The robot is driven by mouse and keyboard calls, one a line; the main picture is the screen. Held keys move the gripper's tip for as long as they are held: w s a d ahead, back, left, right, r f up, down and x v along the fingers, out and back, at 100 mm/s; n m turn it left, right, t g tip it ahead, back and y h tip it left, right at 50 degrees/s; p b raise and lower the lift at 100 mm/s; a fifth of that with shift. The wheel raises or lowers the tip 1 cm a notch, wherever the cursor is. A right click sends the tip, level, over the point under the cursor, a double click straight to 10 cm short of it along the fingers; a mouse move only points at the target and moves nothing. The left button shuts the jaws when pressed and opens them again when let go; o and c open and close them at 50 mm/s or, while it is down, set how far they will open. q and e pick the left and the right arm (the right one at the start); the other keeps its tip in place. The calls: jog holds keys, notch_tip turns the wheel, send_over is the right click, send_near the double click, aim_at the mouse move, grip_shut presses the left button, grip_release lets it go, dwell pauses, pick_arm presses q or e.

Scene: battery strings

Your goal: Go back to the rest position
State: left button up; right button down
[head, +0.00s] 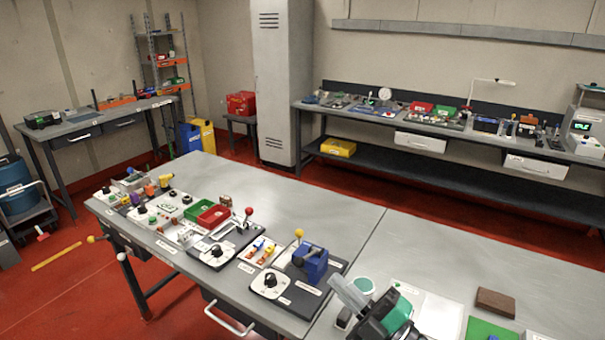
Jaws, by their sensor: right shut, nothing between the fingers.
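My right gripper (344,298) shows at the bottom of the head view, over the front part of the grey workbench (330,218). Its fingers are shut with nothing between them. It is just right of a dark board (305,307) that carries a blue device (312,262) with a yellow knob. A white and green round container (362,285) is right behind the fingers. I cannot tell how high the gripper is above the bench. My left gripper is not in view.
Red and green bins (213,215), a red-knobbed lever (248,213) and several small devices crowd the bench's left part. A brown block (496,302) and a green mat (490,330) lie at right. The bench's back middle is clear. Another bench (365,165) stands along the wall.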

jog(key=w+d+f+m+t+h, duration=0.1)
jog(key=d+f+m+t+h, duration=0.1)
jog(key=d+f+m+h, duration=0.4)
jog(key=d+f+m+t+h, duration=0.2)
jog(key=d+m+h, duration=0.3)
jog(key=m+h, duration=0.35)
jog(key=s+d+f+m+g+h, duration=0.45)
jog(key=s+f+g, duration=0.2)
jog(key=f, duration=0.45)
jog(key=s+f+m+g+y, duration=0.1)
jog(key=s+f+g, duration=0.3)
jog(key=s, duration=0.4)
jog(key=s+f+m+g+y, duration=0.1)
jog(key=s+f+g, duration=0.35)
jog(key=s, duration=0.45)
notch_tip(320, 180, down, 32)
jog(key=g, duration=0.1)
jog(key=s+d+f, duration=0.2)
jog(key=s+f, duration=0.7)
jog(key=s+d+f+g, duration=0.1)
jog(key=s+f, duration=0.8)
jog(key=shift+s+d+f, duration=0.3)
jog(key=shift+d+f, duration=0.05)
